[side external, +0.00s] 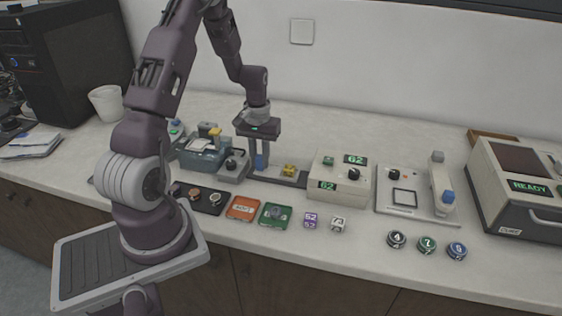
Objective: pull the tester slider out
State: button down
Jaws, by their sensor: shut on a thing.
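The tester is a cream box (340,184) with green "62" displays and a black knob. Its slider (290,182) is a dark flat strip that sticks out of the box's left side, with a small yellow block (289,170) on it. A blue upright handle (261,162) stands near the strip's left end. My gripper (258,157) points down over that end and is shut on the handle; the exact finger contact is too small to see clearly.
A grey unit with a black knob (234,166) stands close left of my gripper. Orange (242,208) and green trays (275,214), dice (311,220) and several round tokens (427,244) lie in front. A white lever press (441,185) stands right of the tester.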

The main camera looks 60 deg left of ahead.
jog(key=shift+s+a, duration=0.5)
jog(key=shift+a, duration=0.1)
jog(key=c, duration=1.3)
grip_release()
jog(key=shift+d+r, duration=0.1)
jog(key=shift+r, duration=3.5)
jog(key=s+d+r+m+t+y, duration=0.1)
jog(key=d+r+m, duration=0.1)
jog(key=d+r, duration=0.55)
jog(key=s+d+r+m+t, duration=0.2)
jog(key=d+r+m, duration=0.1)
jog(key=d+r, duration=0.5)
jog(key=s+d+m+t, duration=0.1)
jog(key=s+d, duration=0.2)
jog(key=s, duration=0.1)
jog(key=s+d+r+m, duration=0.1)
jog(key=s+d, duration=0.2)
jog(key=d, duration=0.1)
jog(key=s+d+r+m+t+h, duration=0.1)
jog(key=s+d+m, duration=0.1)
jog(key=s+d, duration=0.2)
jog(key=shift+s+r+t, duration=0.25)
jog(key=shift+s+t, duration=0.05)
jog(key=shift+s, duration=0.05)
